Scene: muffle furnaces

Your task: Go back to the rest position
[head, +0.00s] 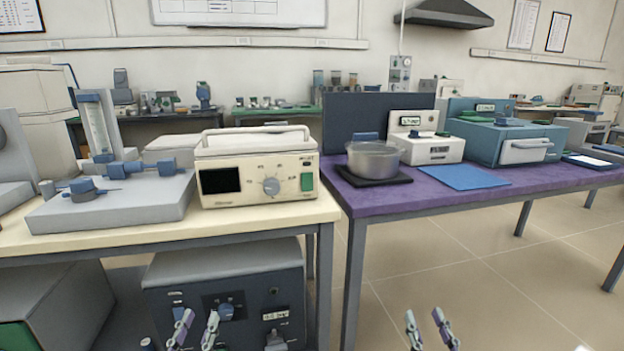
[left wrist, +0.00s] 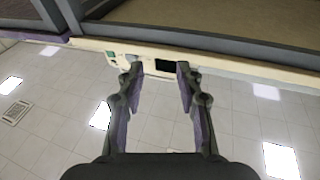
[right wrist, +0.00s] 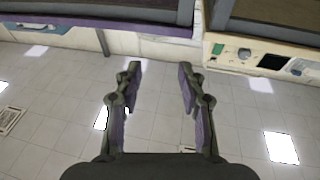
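My left gripper (head: 197,327) shows at the bottom of the head view, in front of the cream-topped bench. Its two fingers stand apart with nothing between them; in the left wrist view the open gripper (left wrist: 158,85) has floor tiles behind it. My right gripper (head: 427,327) shows at the bottom right of centre in the head view, over bare floor. It is open and empty too, and in the right wrist view (right wrist: 159,85) its fingers are wide apart. Both grippers are clear of the benches.
A cream bench (head: 240,226) on the left carries a cream instrument (head: 232,180) and a grey device (head: 110,208). A dark unit (head: 228,288) stands below. A purple bench (head: 440,198) on the right carries a metal pot (head: 373,160) and a teal furnace (head: 482,140). Floor (head: 480,270) is free at right.

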